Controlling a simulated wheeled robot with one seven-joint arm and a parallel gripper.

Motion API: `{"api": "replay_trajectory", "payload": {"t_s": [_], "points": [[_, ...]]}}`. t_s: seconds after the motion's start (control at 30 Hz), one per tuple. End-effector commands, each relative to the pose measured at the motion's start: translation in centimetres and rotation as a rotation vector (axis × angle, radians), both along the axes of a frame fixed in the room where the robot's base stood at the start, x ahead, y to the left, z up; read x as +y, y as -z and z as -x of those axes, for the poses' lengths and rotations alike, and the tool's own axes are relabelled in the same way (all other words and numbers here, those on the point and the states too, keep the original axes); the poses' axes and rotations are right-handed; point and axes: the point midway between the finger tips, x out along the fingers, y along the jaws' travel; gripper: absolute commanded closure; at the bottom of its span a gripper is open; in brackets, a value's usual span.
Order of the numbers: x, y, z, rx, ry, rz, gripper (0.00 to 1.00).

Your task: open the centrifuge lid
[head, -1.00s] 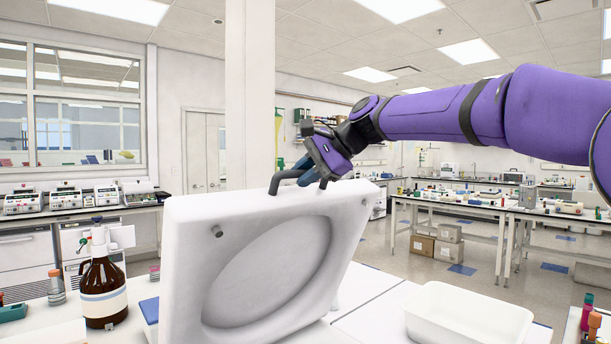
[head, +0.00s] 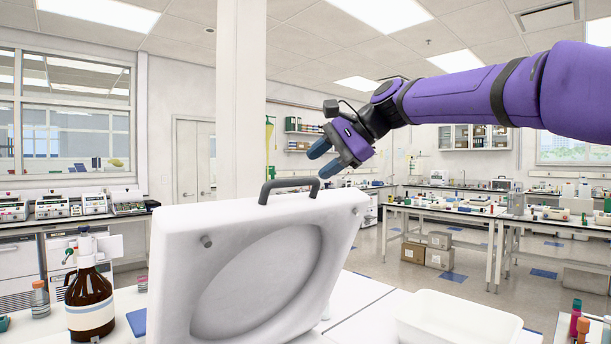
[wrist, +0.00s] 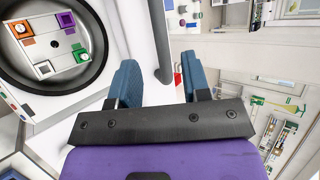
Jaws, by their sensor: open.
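The white centrifuge lid (head: 345,222) stands raised and tilted back in the head view, its round recessed underside facing me. A dark grey handle (head: 290,184) is on its top edge. My gripper (head: 322,158) is open and empty, above and to the right of the handle, apart from it. In the wrist view, my gripper's blue fingers (wrist: 157,82) are spread, and the grey handle (wrist: 163,45) shows beyond them. The centrifuge's round bowl (wrist: 88,78) is uncovered at the left of the wrist view, with coloured tube holders inside.
A brown bottle (head: 90,300) stands left of the lid. A white tray (head: 455,318) lies on the bench to the right, with coloured tubes (head: 578,322) at the far right. The air around my gripper is clear.

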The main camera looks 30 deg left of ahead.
Motion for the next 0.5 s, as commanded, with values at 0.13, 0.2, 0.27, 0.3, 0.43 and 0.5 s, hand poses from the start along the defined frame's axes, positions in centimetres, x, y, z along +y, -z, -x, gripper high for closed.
{"api": "replay_trajectory", "payload": {"t_s": [0.13, 0.2, 0.27, 0.3, 0.43, 0.5], "points": [[-1.5, -1.2, -0.3, -0.001, 0.001, -0.001, 0.56], [-1.9, -1.5, -0.3, -0.001, 0.000, -0.001, 0.56], [-2.2, -1.7, -0.3, -0.001, 0.000, -0.001, 0.56], [-2.2, -1.8, -0.4, -0.001, 0.000, -0.001, 0.56], [-2.3, -1.8, -0.4, 0.000, 0.000, -0.001, 0.56], [-2.3, -1.8, -0.4, 0.000, 0.000, -0.001, 0.56]]}}
